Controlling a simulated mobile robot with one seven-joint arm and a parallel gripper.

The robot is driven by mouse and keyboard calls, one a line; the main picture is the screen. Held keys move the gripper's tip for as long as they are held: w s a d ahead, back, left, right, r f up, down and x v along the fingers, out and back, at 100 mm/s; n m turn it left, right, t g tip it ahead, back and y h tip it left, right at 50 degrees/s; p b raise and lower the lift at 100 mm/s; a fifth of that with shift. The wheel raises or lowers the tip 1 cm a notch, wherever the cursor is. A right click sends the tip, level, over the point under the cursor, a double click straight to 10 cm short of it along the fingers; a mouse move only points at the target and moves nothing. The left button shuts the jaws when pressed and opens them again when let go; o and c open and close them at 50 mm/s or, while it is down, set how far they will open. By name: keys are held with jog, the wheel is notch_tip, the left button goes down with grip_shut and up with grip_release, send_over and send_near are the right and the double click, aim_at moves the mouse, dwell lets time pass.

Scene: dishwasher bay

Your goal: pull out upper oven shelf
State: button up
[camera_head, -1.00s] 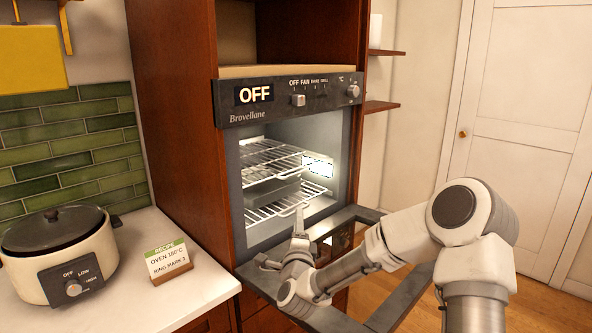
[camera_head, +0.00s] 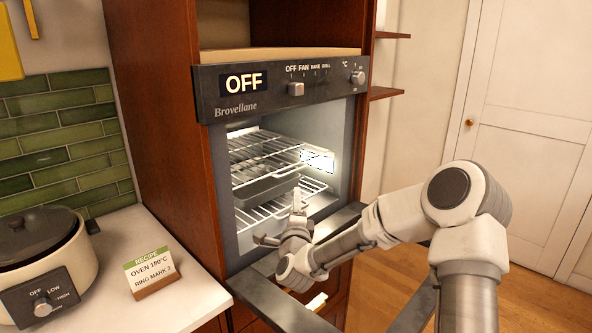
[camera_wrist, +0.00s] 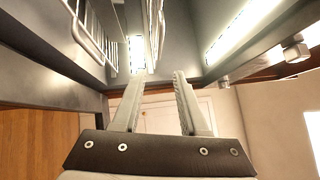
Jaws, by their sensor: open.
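The oven's upper shelf (camera_head: 262,148) is a light wire rack inside the open, lit oven in the head view. A dark tray (camera_head: 266,186) lies below it, and a lower wire shelf (camera_head: 262,217) is under that. My gripper (camera_head: 279,220) is open and empty at the oven's mouth, in front of the lower shelf and below the upper one. One finger points up and the other points left. In the wrist view my gripper (camera_wrist: 160,80) has its fingers apart with nothing between them. Wire rack bars (camera_wrist: 90,42) show at upper left there; which shelf cannot be told.
The lowered oven door (camera_head: 290,308) is a dark open frame below my arm. The control panel (camera_head: 285,85) reads OFF above the oven. A slow cooker (camera_head: 40,265) and recipe card (camera_head: 150,270) stand on the left counter. Open floor lies at right.

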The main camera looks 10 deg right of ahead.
aim_at(296, 170)
jog(key=p+x, duration=0.1)
jog(key=x, duration=1.5)
jog(key=shift+d+f+p, duration=0.1)
jog(key=shift+f+p, duration=0.05)
jog(key=shift+p, duration=0.25)
grip_shut()
jog(key=shift+r, duration=0.25)
dwell(0.5)
